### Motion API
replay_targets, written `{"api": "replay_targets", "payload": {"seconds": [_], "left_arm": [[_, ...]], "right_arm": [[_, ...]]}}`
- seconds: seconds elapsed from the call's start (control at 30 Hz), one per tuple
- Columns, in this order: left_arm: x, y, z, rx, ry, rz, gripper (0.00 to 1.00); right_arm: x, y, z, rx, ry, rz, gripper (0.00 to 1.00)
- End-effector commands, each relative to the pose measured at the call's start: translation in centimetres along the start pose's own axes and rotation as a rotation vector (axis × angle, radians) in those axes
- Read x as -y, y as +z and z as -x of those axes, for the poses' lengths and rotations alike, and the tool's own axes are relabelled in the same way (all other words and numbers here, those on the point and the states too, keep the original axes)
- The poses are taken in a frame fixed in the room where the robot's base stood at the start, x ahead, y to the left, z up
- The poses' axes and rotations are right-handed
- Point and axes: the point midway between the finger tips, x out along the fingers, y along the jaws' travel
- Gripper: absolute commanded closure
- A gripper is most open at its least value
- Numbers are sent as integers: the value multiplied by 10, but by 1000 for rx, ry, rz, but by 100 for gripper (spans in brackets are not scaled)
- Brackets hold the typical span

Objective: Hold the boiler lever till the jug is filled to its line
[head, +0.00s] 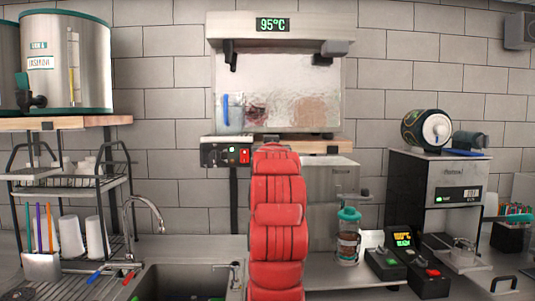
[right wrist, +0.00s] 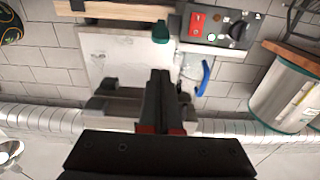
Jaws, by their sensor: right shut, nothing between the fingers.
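The boiler (head: 280,30) is a steel wall unit whose display reads 95°C. A black spout (head: 231,60) hangs under its left side, and a dark grey lever-like part (head: 336,48) sits at its right end. The clear jug (head: 237,118) with a blue handle stands below the spout; its handle (right wrist: 205,78) also shows in the right wrist view. I cannot make out its line or water level. My right gripper (right wrist: 160,75) is shut and empty in front of the boiler, with no clear contact on the lever. My red right arm hides it in the head view. My left gripper is out of view.
A switch box (head: 226,154) with a red button is below the jug. A steel urn (head: 65,60) stands on a shelf over a dish rack at left. A sink (head: 185,282) is below. A sealing machine (head: 435,190) and a teal-lidded shaker (head: 348,235) are at right.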

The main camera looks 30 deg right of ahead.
Motion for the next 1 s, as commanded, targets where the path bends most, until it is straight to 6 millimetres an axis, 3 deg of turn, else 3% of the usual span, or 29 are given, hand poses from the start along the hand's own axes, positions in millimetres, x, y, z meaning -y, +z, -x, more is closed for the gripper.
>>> {"api": "replay_targets", "payload": {"seconds": [0.23, 1.0], "left_arm": [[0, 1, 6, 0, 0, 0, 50], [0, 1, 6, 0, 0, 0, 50]], "right_arm": [[0, -2, 21, 0, -1, 0, 100], [0, -2, 22, -1, -1, 0, 100]]}}
